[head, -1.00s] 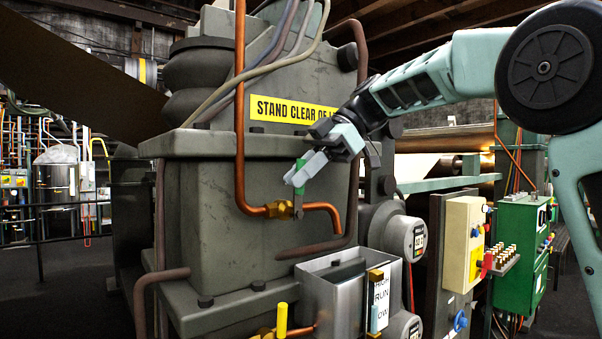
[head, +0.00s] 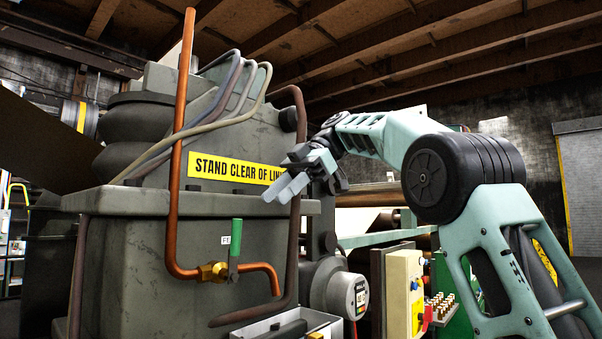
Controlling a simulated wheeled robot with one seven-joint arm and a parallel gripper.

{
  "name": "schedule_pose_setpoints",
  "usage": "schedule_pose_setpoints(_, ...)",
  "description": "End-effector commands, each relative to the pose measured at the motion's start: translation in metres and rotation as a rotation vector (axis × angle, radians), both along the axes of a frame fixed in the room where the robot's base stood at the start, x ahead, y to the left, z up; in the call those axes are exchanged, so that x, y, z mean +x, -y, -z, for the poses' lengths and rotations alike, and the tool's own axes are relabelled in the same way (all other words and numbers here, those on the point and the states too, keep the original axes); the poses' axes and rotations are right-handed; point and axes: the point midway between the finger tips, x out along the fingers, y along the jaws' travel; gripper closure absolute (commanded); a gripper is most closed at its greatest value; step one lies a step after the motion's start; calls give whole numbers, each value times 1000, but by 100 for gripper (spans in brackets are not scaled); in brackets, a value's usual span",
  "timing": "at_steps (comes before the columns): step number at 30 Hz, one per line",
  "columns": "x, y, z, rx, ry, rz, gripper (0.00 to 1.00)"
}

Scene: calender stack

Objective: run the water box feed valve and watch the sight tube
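The feed valve has a brass body (head: 212,272) on a copper pipe (head: 180,150) in front of the grey machine housing. Its green lever handle (head: 236,240) stands upright, with a small white tag (head: 226,239) beside it. My gripper (head: 277,199) is above and to the right of the handle, apart from it, in front of the yellow sign. Its two grey fingers look slightly parted, with nothing between them. The steel water box (head: 262,330) shows only its top at the bottom edge. The sight tube and its level marks are below the picture.
A yellow "STAND CLEAR" sign (head: 225,169) is on the housing. A round gauge (head: 357,292) sits right of the valve. A cream control box (head: 404,290) and a green cabinet (head: 440,310) stand further right, near my arm. Hoses run over the housing top.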

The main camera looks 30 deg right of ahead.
Motion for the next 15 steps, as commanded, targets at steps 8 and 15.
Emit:
schedule_pose_setpoints(8,1,33,-35,2,-2,3,63)
schedule_pose_setpoints(15,1,46,-42,1,0,1,63)
